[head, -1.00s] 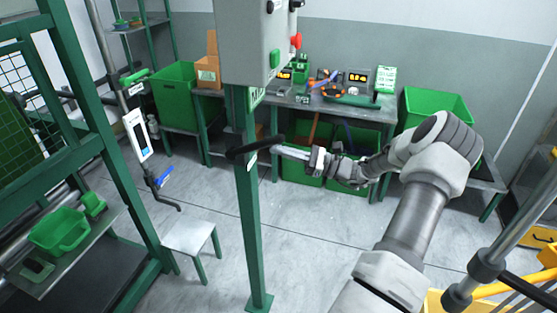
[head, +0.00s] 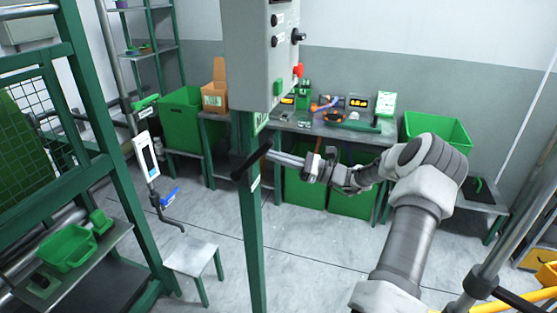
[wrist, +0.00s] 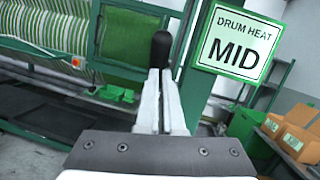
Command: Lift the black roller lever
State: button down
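The black roller lever (head: 250,163) shows in the head view as a dark bar slanting across the front of the green post, its right end higher than its left. My gripper (head: 273,155) reaches it from the right, with its fingertips at the bar's right part. In the wrist view the two pale fingers (wrist: 160,80) are close together, and the rounded black end of the lever (wrist: 161,46) stands up between their tips. The fingers look shut on it. They hide the lower part of the lever in that view.
The green post (head: 250,230) carries a grey control box (head: 255,45) above the lever. A "DRUM HEAT MID" sign (wrist: 238,42) is close on the right in the wrist view. A small stool (head: 192,256) stands at left; the floor around it is clear.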

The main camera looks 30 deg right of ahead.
jog(key=shift+w+a+r, duration=0.2)
jog(key=shift+w+r, duration=0.05)
jog(key=shift+r, duration=0.35)
jog(key=f+b+v, duration=0.1)
jog(key=b+v, duration=0.3)
jog(key=v, duration=1.4)
